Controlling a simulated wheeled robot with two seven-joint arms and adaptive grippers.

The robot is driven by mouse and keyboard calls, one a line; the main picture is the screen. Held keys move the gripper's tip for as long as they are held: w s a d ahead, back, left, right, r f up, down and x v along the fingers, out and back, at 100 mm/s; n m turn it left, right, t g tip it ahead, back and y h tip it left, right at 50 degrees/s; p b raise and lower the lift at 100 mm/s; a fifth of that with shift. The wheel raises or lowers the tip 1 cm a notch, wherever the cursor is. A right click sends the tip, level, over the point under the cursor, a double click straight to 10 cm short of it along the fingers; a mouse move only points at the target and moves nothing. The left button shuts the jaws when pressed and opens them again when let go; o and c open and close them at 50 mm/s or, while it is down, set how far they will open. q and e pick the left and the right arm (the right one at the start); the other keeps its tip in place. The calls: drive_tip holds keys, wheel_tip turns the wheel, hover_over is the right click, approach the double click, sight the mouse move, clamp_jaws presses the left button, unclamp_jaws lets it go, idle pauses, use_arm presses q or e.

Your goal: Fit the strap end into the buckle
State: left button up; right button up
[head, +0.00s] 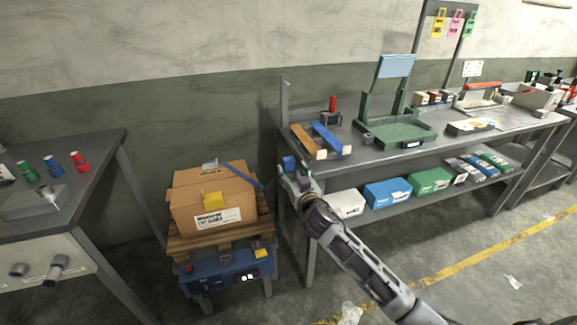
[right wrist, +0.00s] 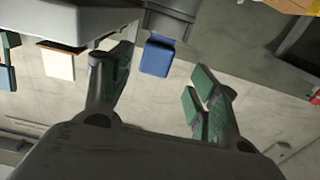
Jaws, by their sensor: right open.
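A cardboard box (head: 222,190) stands on a wooden pallet, with a blue strap (head: 240,174) slanting down over its right top edge. A small grey-blue piece (head: 209,163) lies on the box's top; I cannot tell if it is the buckle. My right gripper (head: 294,178) is open, right of the box by the bench's left front corner. A small blue block (head: 289,163) is at its tips; in the right wrist view this blue block (right wrist: 157,56) shows between the spread fingers (right wrist: 160,88), seemingly ungripped. My left gripper is out of view.
The bench (head: 385,157) on the right holds orange and blue strips, a green fixture (head: 395,130) and small boxes. Its lower shelf carries several boxes. A blue machine (head: 225,275) stands under the pallet. Another bench (head: 75,165) is at the left. The floor by the yellow line is mostly clear.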

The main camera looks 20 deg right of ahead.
sight(290, 165)
drive_tip(key=shift+w, duration=0.45)
drive_tip(key=shift+w+d, duration=0.15)
drive_tip(key=shift+w, duration=0.7)
drive_tip(key=shift+w+d, duration=0.1)
drive_tip(key=shift+w, duration=0.7)
drive_tip(key=shift+w+f, duration=0.1)
drive_tip(key=shift+w, duration=0.85)
drive_tip(key=c, duration=1.1)
